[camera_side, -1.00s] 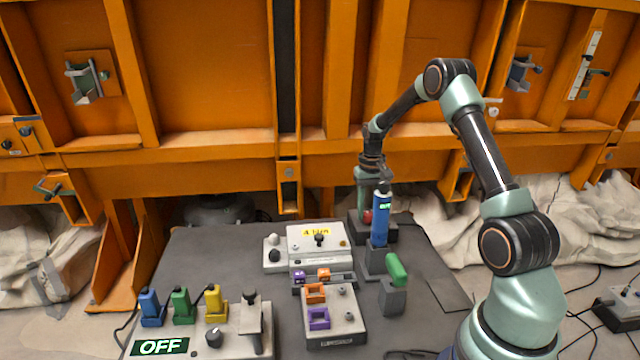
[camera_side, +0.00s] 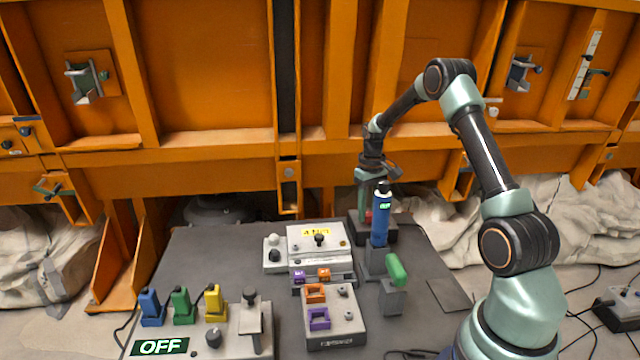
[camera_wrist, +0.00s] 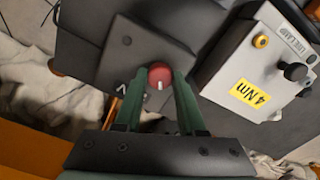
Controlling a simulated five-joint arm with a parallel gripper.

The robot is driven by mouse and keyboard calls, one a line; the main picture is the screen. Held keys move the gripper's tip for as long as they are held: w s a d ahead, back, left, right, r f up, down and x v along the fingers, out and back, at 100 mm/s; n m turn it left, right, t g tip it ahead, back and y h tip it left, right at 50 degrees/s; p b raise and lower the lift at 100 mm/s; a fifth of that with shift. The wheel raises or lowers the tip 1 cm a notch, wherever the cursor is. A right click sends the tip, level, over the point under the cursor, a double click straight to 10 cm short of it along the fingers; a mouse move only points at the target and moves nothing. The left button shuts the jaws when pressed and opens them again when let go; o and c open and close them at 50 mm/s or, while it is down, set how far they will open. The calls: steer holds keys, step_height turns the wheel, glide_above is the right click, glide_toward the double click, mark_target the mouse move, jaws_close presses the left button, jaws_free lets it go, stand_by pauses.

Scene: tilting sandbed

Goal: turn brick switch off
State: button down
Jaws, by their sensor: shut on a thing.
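A round red knob (camera_wrist: 160,76) with a white pointer line sits on a dark box (camera_wrist: 148,52) in the wrist view. My gripper (camera_wrist: 161,82) has its green fingers closed on both sides of the knob. In the side view my gripper (camera_side: 364,208) reaches down to the dark box (camera_side: 384,231) at the back right of the table. There the red knob (camera_side: 368,217) shows only as a small patch, partly hidden by the fingers and the blue tool. The lettering on the box is mostly hidden.
A blue upright tool (camera_side: 380,218) and a green-handled piece (camera_side: 397,270) stand close in front of my gripper. A white box with a yellow label (camera_side: 316,232) is to the left. A green OFF sign (camera_side: 160,346) lies front left. The left back of the table is clear.

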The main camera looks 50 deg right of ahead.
mark_target(368, 213)
steer(key=shift+r, duration=0.1)
steer(key=c, duration=0.5)
jaws_free()
step_height(368, 213, up, 12)
steer(key=shift+r, duration=0.1)
steer(key=s+a+r+n+t, duration=0.1)
steer(key=a+r, duration=0.2)
steer(key=a, duration=0.3)
steer(key=a+r+t+h, duration=0.1)
steer(key=a+r, duration=0.1)
steer(key=a, duration=0.3)
steer(key=s+a+r+n+t, duration=0.1)
steer(key=a+r, duration=0.2)
steer(key=a, duration=0.3)
steer(key=s+a+f+n+t+y, duration=0.1)
steer(key=s+a+n+t, duration=0.1)
steer(key=s+a, duration=0.6)
steer(key=a, duration=0.4)
steer(key=shift+s+a+f+t, duration=0.15)
steer(key=shift+s+f+t, duration=0.15)
steer(key=shift+s+f, duration=0.05)
